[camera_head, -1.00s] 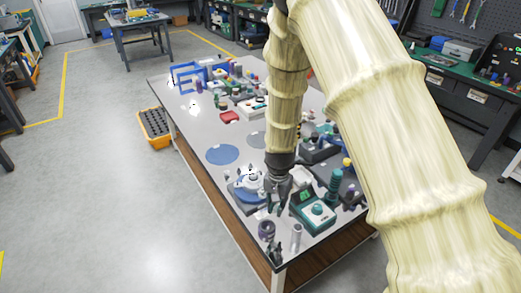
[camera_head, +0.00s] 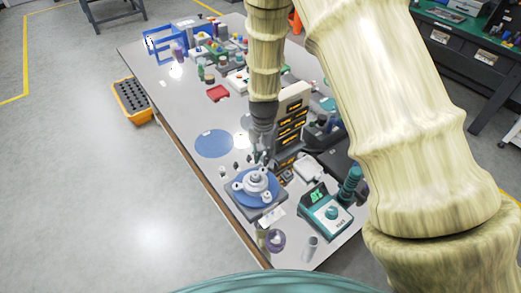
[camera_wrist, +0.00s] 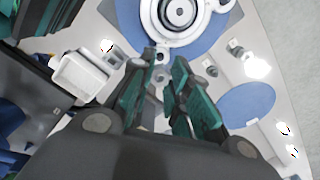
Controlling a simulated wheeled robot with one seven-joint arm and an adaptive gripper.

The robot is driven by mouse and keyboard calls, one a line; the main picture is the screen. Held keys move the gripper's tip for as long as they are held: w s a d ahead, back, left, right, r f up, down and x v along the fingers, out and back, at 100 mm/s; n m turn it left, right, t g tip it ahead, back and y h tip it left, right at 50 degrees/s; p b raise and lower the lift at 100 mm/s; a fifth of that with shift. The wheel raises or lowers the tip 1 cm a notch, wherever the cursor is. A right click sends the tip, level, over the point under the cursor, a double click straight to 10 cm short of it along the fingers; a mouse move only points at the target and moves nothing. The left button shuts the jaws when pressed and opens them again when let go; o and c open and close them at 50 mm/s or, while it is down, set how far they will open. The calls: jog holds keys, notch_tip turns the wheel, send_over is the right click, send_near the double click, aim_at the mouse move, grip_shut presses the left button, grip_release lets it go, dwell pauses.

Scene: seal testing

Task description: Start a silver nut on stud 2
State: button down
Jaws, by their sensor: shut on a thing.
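The test fixture is a silver-white flanged part (camera_head: 256,184) with a round centre, on a blue disc (camera_head: 241,197) near the table's front end. In the wrist view the flanged part (camera_wrist: 180,13) is at the top, just ahead of my fingertips. My gripper (camera_head: 260,158) is above and behind the fixture in the head view. Its teal fingers (camera_wrist: 168,72) are closed on a small grey piece, seemingly a silver nut (camera_wrist: 160,80), mostly hidden between them. A lug with a stud (camera_wrist: 163,55) shows just beyond the fingertips. I cannot read stud numbers.
A teal device with a green display (camera_head: 326,211) stands right of the fixture. A purple ring-like part (camera_head: 275,240) and a pale cylinder (camera_head: 310,248) stand in front. A flat blue disc (camera_head: 214,143) lies left.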

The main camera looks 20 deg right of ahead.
aim_at(263, 169)
jog(key=shift+s+f, duration=0.1)
jog(key=shift+f, duration=0.1)
jog(key=f+b, duration=0.1)
jog(key=w+f+b, duration=0.1)
jog(key=shift+d+f, duration=0.1)
jog(key=shift+f, duration=0.25)
jog(key=shift+s+f+b, duration=0.3)
jog(key=shift+f+b, duration=0.2)
jog(key=shift+w+f, duration=0.1)
jog(key=shift+s+f+p, duration=0.2)
jog(key=shift+f+p, duration=0.15)
jog(key=shift+f, duration=0.1)
dwell(2.1)
jog(key=shift+m, duration=0.3)
